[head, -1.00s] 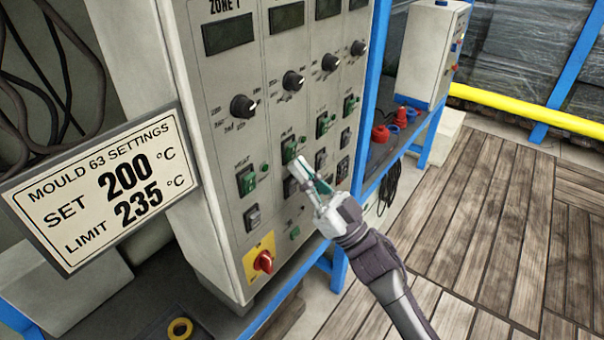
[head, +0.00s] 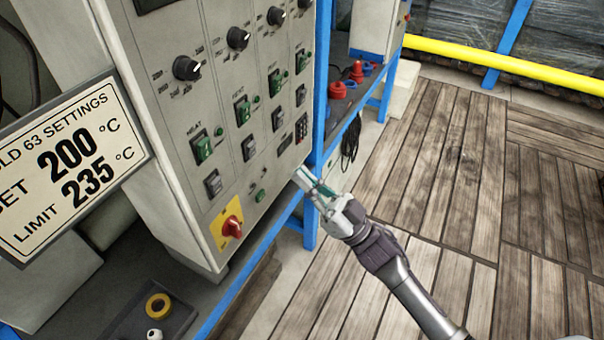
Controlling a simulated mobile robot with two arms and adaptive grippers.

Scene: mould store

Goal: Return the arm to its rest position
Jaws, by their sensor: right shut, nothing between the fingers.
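My right gripper (head: 302,178) is shut and empty. In the head view it shows just right of the lower right corner of the grey control panel (head: 175,125), in front of a blue frame post. Its arm comes in from the lower right. No contact between the fingers and the panel can be made out. My left gripper is not in view.
The panel carries black knobs (head: 187,68), green switches (head: 203,147) and a red rotary switch on a yellow plate (head: 231,228). A settings sign (head: 70,165) stands left. A tray (head: 178,318) holds a yellow ring (head: 158,307). The wooden floor (head: 440,170) at right is clear.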

